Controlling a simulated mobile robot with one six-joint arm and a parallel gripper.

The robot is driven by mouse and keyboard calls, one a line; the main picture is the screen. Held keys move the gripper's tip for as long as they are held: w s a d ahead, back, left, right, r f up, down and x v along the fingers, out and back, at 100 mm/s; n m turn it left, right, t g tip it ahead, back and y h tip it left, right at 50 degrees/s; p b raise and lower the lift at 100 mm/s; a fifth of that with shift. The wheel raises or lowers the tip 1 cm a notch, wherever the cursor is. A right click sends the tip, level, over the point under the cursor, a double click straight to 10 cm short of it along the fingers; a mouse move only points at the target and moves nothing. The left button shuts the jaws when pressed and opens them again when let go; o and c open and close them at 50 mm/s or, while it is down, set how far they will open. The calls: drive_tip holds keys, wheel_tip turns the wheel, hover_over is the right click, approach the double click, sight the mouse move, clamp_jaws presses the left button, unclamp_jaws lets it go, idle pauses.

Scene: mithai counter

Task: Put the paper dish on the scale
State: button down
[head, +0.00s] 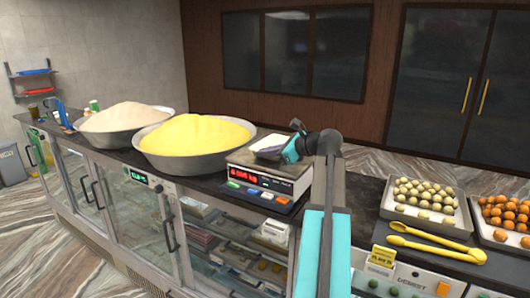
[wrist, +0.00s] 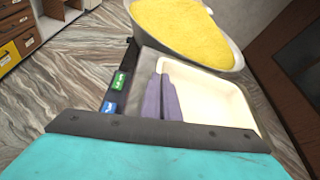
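The paper dish (wrist: 215,95) is a cream, shallow rectangular tray in the wrist view. In the head view it shows as a small white shape (head: 268,145) over the scale's top. The scale (head: 262,178) is a grey box with a lit red display, standing on the counter; its grey plate (wrist: 150,62) shows beside the dish in the wrist view. My gripper (wrist: 163,82) has its two purple fingers close together at the dish's left wall, seemingly pinching it. In the head view my gripper (head: 284,152) is over the scale. I cannot tell whether the dish touches the plate.
A bowl of yellow grains (head: 195,140) stands just left of the scale, with a bowl of pale powder (head: 122,118) beyond. To the right are trays of pale balls (head: 425,201) and orange balls (head: 505,215), with yellow tongs (head: 435,247) in front. Free dark counter lies between scale and trays.

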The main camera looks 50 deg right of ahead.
drive_tip(key=shift+f, duration=0.25)
drive_tip(key=shift+f, duration=0.1)
drive_tip(key=c, duration=2)
unclamp_jaws()
drive_tip(key=b+v, duration=0.5)
drive_tip(key=v, duration=0.7)
